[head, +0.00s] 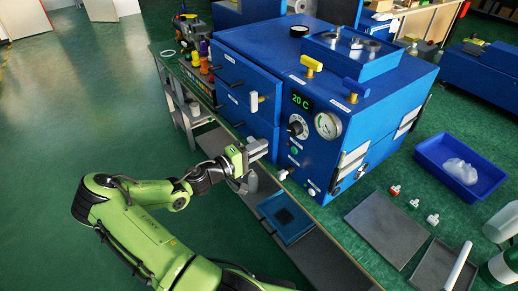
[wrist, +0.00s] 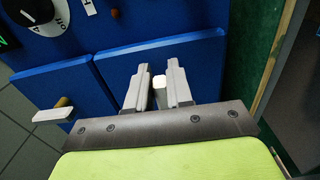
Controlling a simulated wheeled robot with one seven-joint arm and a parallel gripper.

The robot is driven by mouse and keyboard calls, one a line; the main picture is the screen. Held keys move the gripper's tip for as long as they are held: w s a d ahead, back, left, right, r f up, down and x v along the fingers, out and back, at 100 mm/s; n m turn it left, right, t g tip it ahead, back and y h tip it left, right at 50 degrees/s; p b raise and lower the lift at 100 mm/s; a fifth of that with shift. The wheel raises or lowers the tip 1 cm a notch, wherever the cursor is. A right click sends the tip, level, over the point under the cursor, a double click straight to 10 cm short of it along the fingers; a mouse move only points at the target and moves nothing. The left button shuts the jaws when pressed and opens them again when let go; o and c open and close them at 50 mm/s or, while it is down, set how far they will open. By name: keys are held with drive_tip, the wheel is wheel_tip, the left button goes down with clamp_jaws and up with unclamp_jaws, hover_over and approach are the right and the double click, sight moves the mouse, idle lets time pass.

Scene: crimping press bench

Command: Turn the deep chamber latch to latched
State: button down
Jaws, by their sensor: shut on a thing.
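The blue press cabinet (head: 262,55) has an upper door (head: 232,85) and a lower door (head: 262,130) on its left face. My gripper (head: 260,147) is at the lower door, with its fingers pointing at the blue panel. In the wrist view my gripper (wrist: 159,88) is shut on a small white latch handle (wrist: 159,81), and the fingers hide most of it. How far this latch is turned cannot be told. A second latch, with a white handle (wrist: 52,115) and a brass-coloured part, is on the other door; its handle (head: 254,102) stands upright in the head view. The door labels are too small to read.
A dial (head: 297,127), a gauge (head: 327,125) and a display sit on the cabinet's front, right of the doors. A blue tray (head: 287,216) lies below my gripper. A blue bin (head: 460,168) and grey plates (head: 384,228) lie on the bench. Open floor is at left.

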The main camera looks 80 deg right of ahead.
drive_tip(key=c, duration=1.1)
unclamp_jaws()
drive_tip(key=p+v, duration=0.1)
drive_tip(key=v, duration=1.4)
drive_tip(key=shift+w+a+p, duration=0.25)
drive_tip(key=shift+a+p, duration=0.05)
drive_tip(key=shift+p, duration=0.1)
